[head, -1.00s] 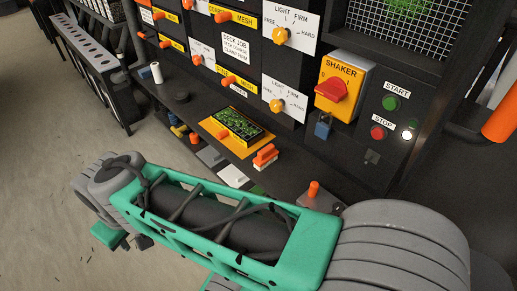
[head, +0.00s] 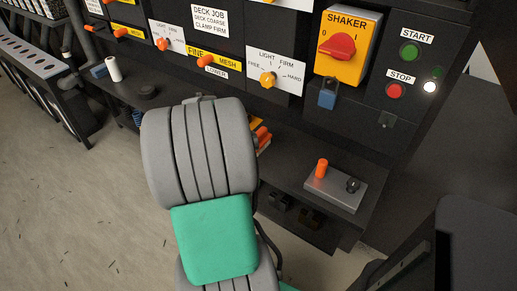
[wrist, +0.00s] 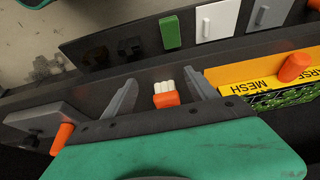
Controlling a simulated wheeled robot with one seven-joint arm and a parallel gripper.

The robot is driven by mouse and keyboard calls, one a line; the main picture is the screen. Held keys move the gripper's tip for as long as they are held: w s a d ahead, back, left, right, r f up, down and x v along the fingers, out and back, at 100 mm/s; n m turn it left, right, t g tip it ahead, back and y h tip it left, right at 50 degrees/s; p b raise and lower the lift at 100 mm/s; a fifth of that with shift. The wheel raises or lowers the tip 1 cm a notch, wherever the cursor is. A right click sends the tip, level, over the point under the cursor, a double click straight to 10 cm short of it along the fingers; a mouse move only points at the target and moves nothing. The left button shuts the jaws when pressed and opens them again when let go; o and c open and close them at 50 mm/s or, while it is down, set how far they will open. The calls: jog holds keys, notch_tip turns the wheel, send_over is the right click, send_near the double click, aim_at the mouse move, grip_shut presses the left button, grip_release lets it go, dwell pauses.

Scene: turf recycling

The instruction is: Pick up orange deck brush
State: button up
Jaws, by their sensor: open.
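The orange deck brush (wrist: 166,98) shows in the wrist view with its pale bristles toward the top of the picture. It lies on the dark bench shelf (wrist: 235,61). My gripper (wrist: 160,84) is open, with one grey finger on each side of the brush in the picture and gaps on both sides. How far the fingertips are above the shelf is hard to tell. In the head view the brush (head: 263,139) is mostly hidden behind my grey and green arm, and my gripper is hidden there too.
A yellow-framed mesh tray (wrist: 250,75) with green bits and an orange knob lies right of the brush in the wrist view. A grey plate with an orange peg (head: 320,169) is on the shelf at right. The shaker box (head: 347,45) and control panel rise behind.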

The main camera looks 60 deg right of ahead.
aim_at(262, 138)
jog(key=d, duration=0.4)
jog(key=s+d, duration=0.1)
jog(key=d, duration=0.5)
jog(key=shift+s+d+f, duration=0.35)
jog(key=shift+d, duration=0.05)
jog(key=shift+f, duration=0.1)
jog(key=shift+w, duration=0.1)
grip_shut()
